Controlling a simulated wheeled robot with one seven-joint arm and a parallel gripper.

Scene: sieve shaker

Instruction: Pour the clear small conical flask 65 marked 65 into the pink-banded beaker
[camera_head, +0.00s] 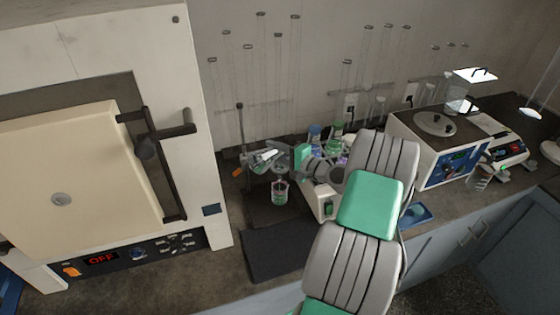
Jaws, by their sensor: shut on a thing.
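My gripper (280,153) is in the middle of the picture, over the bench top and left of my arm. It is shut on a small clear flask (263,160), which lies tilted well over, nearly on its side. Its number cannot be read at this size. A small glass beaker (280,192) with a pinkish band stands upright on the bench, below and slightly right of the flask. The flask is apart from the beaker. I cannot tell whether liquid is flowing between them.
A large furnace (215,150) stands on the left, reading OFF. A thin stand (240,130) is behind the flask. Bottles with coloured contents (335,135) stand behind my wrist. A white device (440,125) is to the right. A dark mat (275,252) lies clear in front.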

